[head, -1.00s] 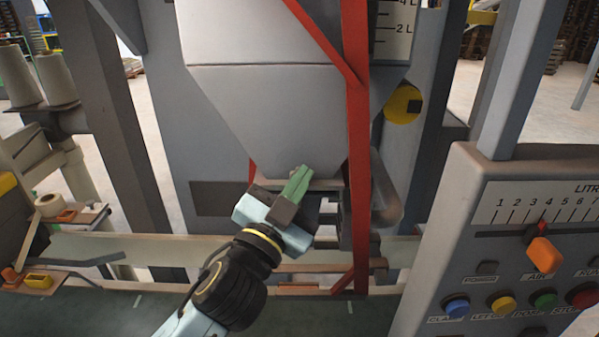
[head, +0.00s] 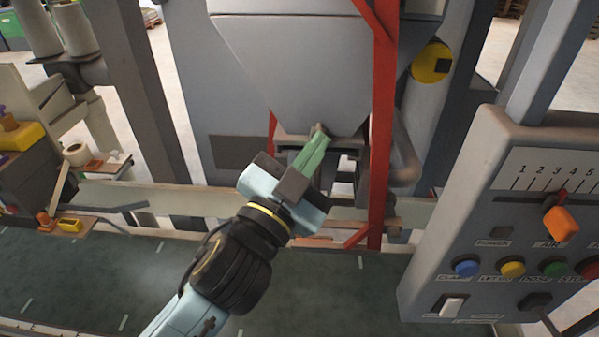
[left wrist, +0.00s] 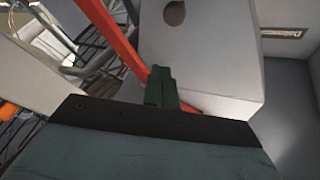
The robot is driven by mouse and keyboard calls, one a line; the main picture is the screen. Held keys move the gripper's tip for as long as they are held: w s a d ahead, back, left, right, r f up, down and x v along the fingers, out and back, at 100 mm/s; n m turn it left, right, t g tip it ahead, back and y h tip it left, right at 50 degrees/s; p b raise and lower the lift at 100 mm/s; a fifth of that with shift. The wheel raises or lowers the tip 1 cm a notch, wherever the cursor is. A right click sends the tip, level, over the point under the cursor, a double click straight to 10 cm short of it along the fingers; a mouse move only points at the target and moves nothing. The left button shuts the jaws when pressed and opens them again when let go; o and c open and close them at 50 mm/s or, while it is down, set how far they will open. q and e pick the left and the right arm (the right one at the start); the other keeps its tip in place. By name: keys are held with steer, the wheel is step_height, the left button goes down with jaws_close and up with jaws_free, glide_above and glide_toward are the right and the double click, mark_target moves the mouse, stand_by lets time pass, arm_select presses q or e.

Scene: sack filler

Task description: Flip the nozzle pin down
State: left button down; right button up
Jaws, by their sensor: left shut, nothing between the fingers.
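My left gripper (head: 318,143) has green fingers, pressed together with nothing between them. In the head view its tips overlap the bottom of the grey hopper (head: 290,75), where the nozzle is. A small brownish knob (head: 319,128) shows just above the fingertips; I cannot tell whether it is the nozzle pin or whether the fingers touch it. In the left wrist view the shut green fingers (left wrist: 161,75) point at a pale grey box-like surface (left wrist: 205,50) with a round brown spot (left wrist: 174,12). My right gripper is out of view.
A red upright post (head: 381,130) stands just right of the fingers. A control panel (head: 480,220) with coloured buttons and an orange lever (head: 561,223) is at the right. A green belt (head: 310,285) runs below. A side table with small items is at the left.

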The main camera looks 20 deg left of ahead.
arm_select(q)
steer(key=shift+p+v, duration=0.8)
steer(key=shift+v, duration=1.2)
